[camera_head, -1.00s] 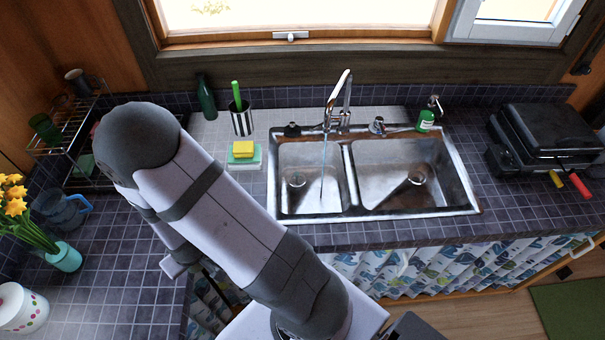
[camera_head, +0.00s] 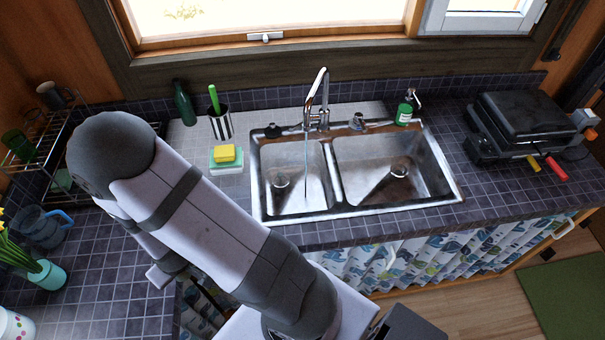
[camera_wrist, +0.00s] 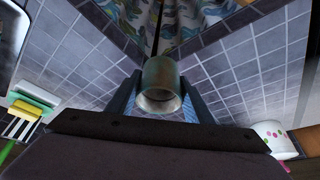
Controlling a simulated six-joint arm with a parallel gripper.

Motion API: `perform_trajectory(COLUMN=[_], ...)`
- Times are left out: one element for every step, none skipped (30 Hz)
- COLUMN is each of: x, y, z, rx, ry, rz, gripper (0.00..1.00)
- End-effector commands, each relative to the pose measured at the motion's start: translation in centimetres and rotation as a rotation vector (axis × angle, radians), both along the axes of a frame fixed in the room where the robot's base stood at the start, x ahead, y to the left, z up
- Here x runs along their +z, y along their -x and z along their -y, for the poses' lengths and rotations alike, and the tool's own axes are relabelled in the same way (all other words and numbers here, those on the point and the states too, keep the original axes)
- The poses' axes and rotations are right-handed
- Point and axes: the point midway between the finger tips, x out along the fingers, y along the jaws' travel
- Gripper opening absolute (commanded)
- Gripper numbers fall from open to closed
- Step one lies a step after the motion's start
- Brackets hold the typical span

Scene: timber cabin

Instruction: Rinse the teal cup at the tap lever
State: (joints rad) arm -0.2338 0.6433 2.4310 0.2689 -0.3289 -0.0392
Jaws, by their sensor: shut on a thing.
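In the wrist view my gripper (camera_wrist: 161,92) is shut on a dull grey-green cup (camera_wrist: 160,73), with a finger on each side and the round open mouth facing the camera. In the head view the cup and gripper are hidden by my arm. There the chrome tap (camera_head: 317,100) stands behind the double sink (camera_head: 357,209), and a thin water stream (camera_head: 306,160) falls into the left basin. A small chrome fitting (camera_head: 358,122) sits right of the tap; I cannot tell whether it is the lever.
A yellow sponge (camera_head: 225,154), a striped holder (camera_head: 220,124) and a green bottle (camera_head: 184,104) stand left of the sink. A green soap bottle (camera_head: 404,113) is behind it. A black grill (camera_head: 522,118) is at right, a dish rack (camera_head: 50,150) at left.

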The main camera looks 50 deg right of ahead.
Motion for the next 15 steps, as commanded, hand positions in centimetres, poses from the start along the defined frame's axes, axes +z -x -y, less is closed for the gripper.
perform_trajectory(x=[0.0,0.0,0.0,0.0,0.0,0.0,0.1,0.1,0.2,0.3,0.5,0.6,0.8,1.0,1.2], y=[0.0,0.0,0.0,0.0,0.0,0.0,0.0,0.0,0.1,0.2,0.3,0.4,0.5,0.6,0.8], z=[0.0,0.0,0.0,0.0,0.0,0.0,-0.1,-0.1,-0.2,-0.3,-0.4,-0.6,-0.7,-0.9,-1.1], rx=[0.000,0.000,0.000,0.000,0.000,0.000,0.000,0.001,0.001,0.002,0.002,0.001,0.002,0.002,0.002], ry=[0.000,0.000,0.000,0.000,0.000,0.000,0.000,0.000,-0.001,0.000,0.000,-0.001,0.000,0.000,0.000], rz=[0.001,0.001,0.001,0.001,0.001,0.001,0.001,0.001,0.001,0.001,0.001,0.001,0.001,0.002,0.003], gripper=[0.22,0.22,0.22,0.22,0.22,0.22,0.22,0.22,0.22,0.22,0.22,0.22,0.22,0.22,0.22])
